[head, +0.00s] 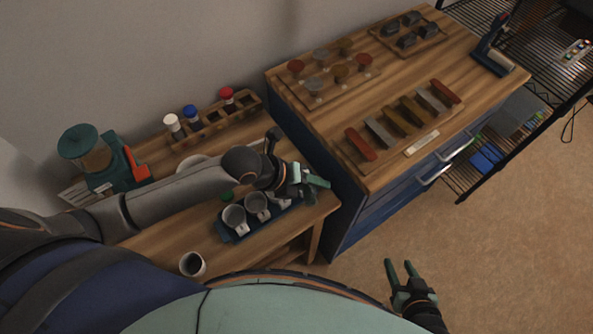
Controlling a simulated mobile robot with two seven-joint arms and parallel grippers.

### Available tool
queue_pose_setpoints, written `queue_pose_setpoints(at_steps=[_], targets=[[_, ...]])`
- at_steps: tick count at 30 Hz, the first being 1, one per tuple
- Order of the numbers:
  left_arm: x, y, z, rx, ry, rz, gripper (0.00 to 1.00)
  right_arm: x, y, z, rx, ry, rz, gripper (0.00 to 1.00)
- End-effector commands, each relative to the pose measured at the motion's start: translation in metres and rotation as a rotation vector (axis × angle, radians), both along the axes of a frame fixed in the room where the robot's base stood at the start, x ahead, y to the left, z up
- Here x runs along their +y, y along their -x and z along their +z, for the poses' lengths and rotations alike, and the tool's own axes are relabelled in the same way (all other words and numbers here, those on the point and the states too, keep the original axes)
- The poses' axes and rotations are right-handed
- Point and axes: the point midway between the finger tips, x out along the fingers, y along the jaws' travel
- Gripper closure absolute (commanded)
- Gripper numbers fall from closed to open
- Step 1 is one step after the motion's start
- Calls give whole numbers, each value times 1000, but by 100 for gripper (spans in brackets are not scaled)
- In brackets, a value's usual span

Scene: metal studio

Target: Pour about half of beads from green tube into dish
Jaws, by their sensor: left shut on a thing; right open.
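My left gripper (316,181) is shut above the right end of the wooden bench. A pale piece shows between its fingers; it is too small to make out clearly, but no green-capped tube stands in the rack. A small green cap-like thing (227,196) lies below my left forearm. A white round dish (192,161) is on the bench behind the forearm, which hides much of it. My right gripper (400,264) is open and empty, over the floor at lower right.
A wooden rack (243,106) holds white, blue and red-capped tubes at the back. A green grinder-like machine (92,152) stands left. A blue tray (234,236) of grey cups and a lone cup (192,264) are near the front. A blue cabinet (350,213) with sample boards stands right.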

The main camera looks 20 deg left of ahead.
Motion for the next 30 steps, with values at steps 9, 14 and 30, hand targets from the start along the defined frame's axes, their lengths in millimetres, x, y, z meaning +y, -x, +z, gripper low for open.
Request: queue_pose_setpoints(at_steps=[9, 14, 30], targets=[[4, -5, 8, -146, -110, -2, 100, 0, 0, 15, -1, -1, -1, 53], [6, -8, 10, -219, -165, -2, 100, 0, 0, 14, -1, 0, -1, 53], [2, -3, 2, -432, -327, 0, 100, 0, 0, 14, 1, 0, -1, 53]])
